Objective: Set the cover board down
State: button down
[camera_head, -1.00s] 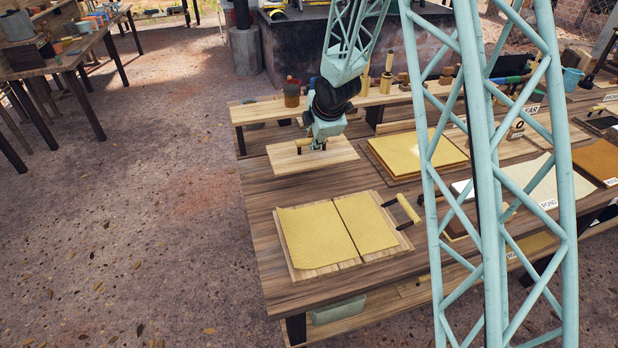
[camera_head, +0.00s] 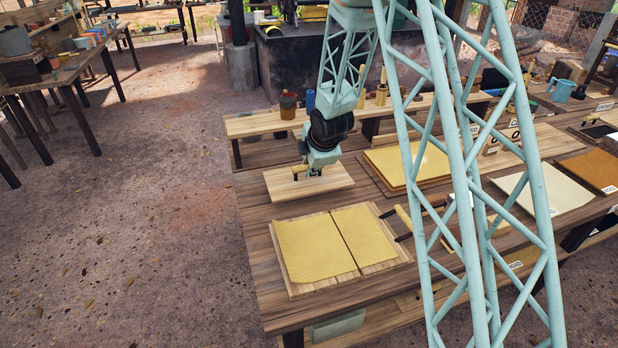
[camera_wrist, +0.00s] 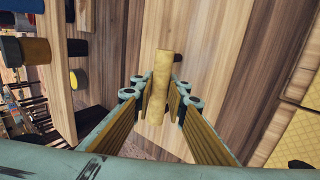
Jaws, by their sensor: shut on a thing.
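The cover board (camera_head: 330,182) is a pale wooden rectangle with a light cylindrical handle on top. It is level at the left part of the workbench, just behind the board with two yellow sheets. My gripper (camera_head: 309,173) is over its middle, shut on the handle. In the wrist view the handle (camera_wrist: 162,70) stands between the fingers of my gripper (camera_wrist: 160,97). The board looks low over the bench top; I cannot tell whether its underside touches the bench.
Two yellow sheets (camera_head: 310,250) lie on a wooden board in front. A yellow stack (camera_head: 405,163) is to the right, and a tool with a yellow handle (camera_head: 403,218) lies near the sheets. A raised shelf (camera_head: 262,124) with jars runs behind. My lattice arm hides part of the bench.

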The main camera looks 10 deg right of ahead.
aim_at(309, 178)
jog(key=shift+f+b, duration=0.35)
jog(key=shift+f, duration=1.45)
jog(key=shift+f, duration=0.15)
jog(key=c, duration=2.6)
grip_release()
jog(key=shift+o, duration=0.2)
jog(key=shift+r, duration=0.25)
jog(key=shift+v, duration=1.05)
jog(key=p+v, duration=0.1)
jog(key=v, duration=0.8)
jog(key=shift+s+r, duration=0.25)
jog(key=shift+r, duration=0.1)
